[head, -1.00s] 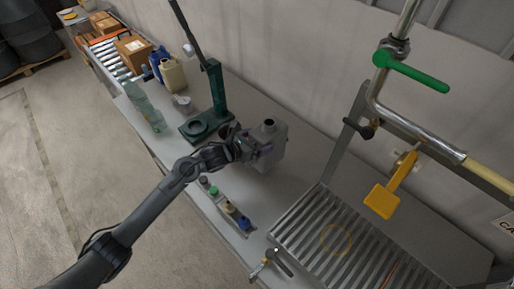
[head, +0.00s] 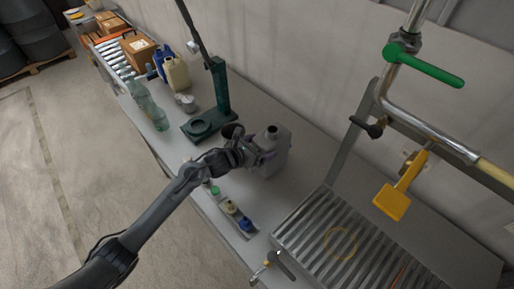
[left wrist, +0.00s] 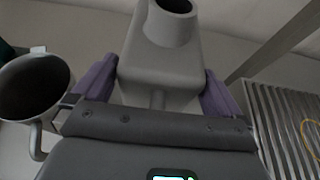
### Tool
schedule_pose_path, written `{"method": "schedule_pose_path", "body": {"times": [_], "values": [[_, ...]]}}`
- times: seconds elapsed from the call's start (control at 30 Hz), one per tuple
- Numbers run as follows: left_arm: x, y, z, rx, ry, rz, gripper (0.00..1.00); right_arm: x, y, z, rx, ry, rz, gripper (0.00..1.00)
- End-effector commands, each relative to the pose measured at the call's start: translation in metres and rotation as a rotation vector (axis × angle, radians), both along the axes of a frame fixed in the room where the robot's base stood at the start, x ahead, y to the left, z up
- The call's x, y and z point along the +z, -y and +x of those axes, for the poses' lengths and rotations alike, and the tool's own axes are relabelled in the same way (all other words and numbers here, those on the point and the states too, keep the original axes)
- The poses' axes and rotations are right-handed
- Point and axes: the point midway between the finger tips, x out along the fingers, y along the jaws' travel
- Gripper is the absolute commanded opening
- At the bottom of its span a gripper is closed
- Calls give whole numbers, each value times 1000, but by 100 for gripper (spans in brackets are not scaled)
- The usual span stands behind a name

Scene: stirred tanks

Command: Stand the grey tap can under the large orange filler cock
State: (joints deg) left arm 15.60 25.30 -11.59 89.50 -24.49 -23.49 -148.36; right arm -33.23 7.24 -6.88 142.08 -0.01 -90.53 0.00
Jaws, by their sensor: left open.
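The grey tap can (head: 274,145) stands upright on the bench with its round neck on top. My left gripper (head: 264,156) is open at the can's near side. In the left wrist view the purple fingers (left wrist: 159,90) lie on either side of the can's body (left wrist: 165,65); whether they touch it I cannot tell. The large orange filler cock (head: 392,202), with a flat orange handle, hangs from the pipe at the right. Below it is a slatted grating (head: 310,240) with a yellow ring (head: 340,243) on it. My right gripper is not in view.
A grey open vessel with a handle (left wrist: 35,88) is close left of my gripper. A green stand (head: 219,95) is behind it. Several small caps or pots (head: 230,207) sit in a strip at the bench's front edge. A green-handled valve (head: 425,65) is overhead.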

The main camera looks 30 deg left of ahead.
Motion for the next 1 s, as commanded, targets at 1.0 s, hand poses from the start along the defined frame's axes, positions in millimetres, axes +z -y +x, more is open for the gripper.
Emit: {"method": "schedule_pose_path", "body": {"times": [1.0], "values": [[46, -37, -105, 8, -7, -11, 100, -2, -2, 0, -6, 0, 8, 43]]}}
